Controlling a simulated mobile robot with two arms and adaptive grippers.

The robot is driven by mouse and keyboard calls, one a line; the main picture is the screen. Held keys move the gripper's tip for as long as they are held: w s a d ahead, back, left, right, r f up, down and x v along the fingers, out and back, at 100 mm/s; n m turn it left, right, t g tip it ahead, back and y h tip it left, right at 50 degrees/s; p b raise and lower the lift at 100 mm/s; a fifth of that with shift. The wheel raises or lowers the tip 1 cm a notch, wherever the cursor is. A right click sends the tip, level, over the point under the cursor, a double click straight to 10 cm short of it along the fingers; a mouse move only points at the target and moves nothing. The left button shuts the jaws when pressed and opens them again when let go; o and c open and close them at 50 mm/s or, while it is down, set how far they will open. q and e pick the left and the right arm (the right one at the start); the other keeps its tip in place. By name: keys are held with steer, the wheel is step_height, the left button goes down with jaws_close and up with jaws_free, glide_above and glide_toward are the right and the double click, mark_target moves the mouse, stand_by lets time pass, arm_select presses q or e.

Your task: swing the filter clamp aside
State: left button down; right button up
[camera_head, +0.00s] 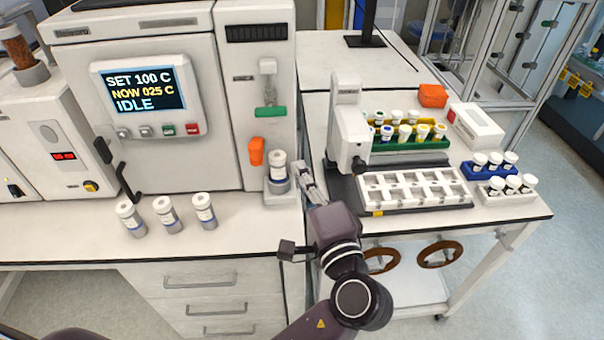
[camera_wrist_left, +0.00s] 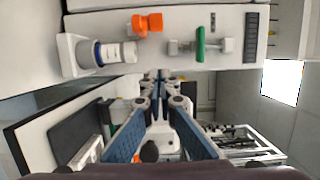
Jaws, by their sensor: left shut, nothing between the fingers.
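An orange piece (camera_head: 256,152), which looks like the filter clamp, is on the front of the white column, just above and left of a capped vessel (camera_head: 278,172). It also shows in the left wrist view (camera_wrist_left: 147,24), beside the vessel (camera_wrist_left: 112,53) and apart from it. The vessel sits upright in a white holder. A green bar (camera_head: 269,111) is higher on the column. My left gripper (camera_head: 299,172) is shut and empty, just right of the vessel. Its fingertips (camera_wrist_left: 160,78) point toward the column and touch neither vessel nor clamp. My right gripper is not in view.
Three capped vessels (camera_head: 165,212) stand on the bench at left, before the reactor with its display (camera_head: 145,89). Right of my gripper are a white instrument (camera_head: 347,120), a white rack (camera_head: 415,188) and vial trays. The bench front between the vessels and the holder is clear.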

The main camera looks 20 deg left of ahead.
mark_target(260, 151)
arm_select(q)
steer(key=w+a+p, duration=0.3)
steer(key=a, duration=0.4)
steer(key=shift+w, duration=0.3)
steer(key=shift+s+a+m+t+h+p, duration=0.3)
steer(key=shift+s+a+m+h, duration=0.1)
steer(key=shift+a+h, duration=0.15)
steer(key=shift+s+a+m+t+h+p, duration=0.2)
steer(key=shift+s+a+m+t+h, duration=0.15)
steer(key=shift+a+h, duration=0.2)
steer(key=shift+d, duration=0.1)
